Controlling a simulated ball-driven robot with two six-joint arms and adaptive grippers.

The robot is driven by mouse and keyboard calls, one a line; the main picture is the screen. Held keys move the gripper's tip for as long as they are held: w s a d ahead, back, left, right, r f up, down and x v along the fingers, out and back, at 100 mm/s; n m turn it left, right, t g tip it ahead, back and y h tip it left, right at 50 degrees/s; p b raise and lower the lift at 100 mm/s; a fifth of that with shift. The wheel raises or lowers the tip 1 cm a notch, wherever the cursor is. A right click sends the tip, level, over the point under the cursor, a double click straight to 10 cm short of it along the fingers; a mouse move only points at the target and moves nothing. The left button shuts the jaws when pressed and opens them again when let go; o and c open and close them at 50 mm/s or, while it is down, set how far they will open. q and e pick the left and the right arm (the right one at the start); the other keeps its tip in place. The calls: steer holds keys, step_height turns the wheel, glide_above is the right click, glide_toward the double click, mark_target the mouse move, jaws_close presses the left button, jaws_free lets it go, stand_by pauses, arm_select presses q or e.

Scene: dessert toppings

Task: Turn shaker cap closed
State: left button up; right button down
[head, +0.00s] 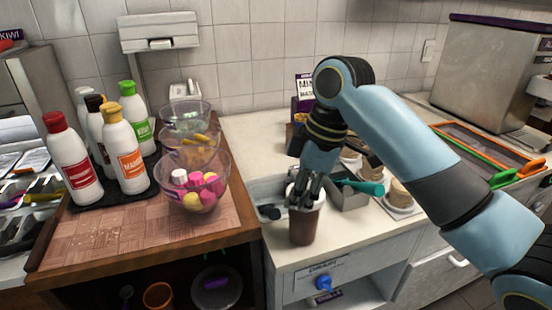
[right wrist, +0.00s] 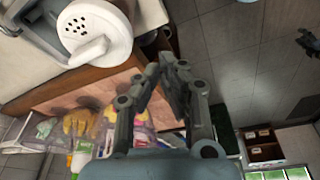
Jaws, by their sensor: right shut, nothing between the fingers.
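The shaker (head: 304,231) has a brown body and stands upright near the front edge of the white counter. Its white cap is mostly hidden behind my right gripper (head: 305,203) in the head view. In the right wrist view the round white cap (right wrist: 88,48) shows at the upper left, with several dark holes. The right gripper's fingers (right wrist: 165,68) are shut and empty, and in that view they lie to the right of the cap with a gap between. I cannot tell whether the cap is fully turned. My left gripper is not in view.
Glass bowls, one with colourful balls (head: 200,192), and several bottles (head: 127,155) stand on the wooden counter at left.

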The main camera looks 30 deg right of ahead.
mark_target(290, 187)
steer(key=w+d+r+n+y, duration=0.1)
steer(key=w+d+r+n, duration=0.25)
steer(key=w+r, duration=0.4)
steer(key=shift+n+g, duration=0.4)
steer(key=shift+n, duration=0.15)
steer(key=x, duration=0.2)
steer(key=d+x, duration=0.1)
steer(key=x, duration=0.5)
steer(key=shift+s+d+f, duration=0.3)
steer(key=shift+s+d, duration=0.1)
steer(key=shift+d, duration=0.25)
steer(key=shift+a, duration=0.1)
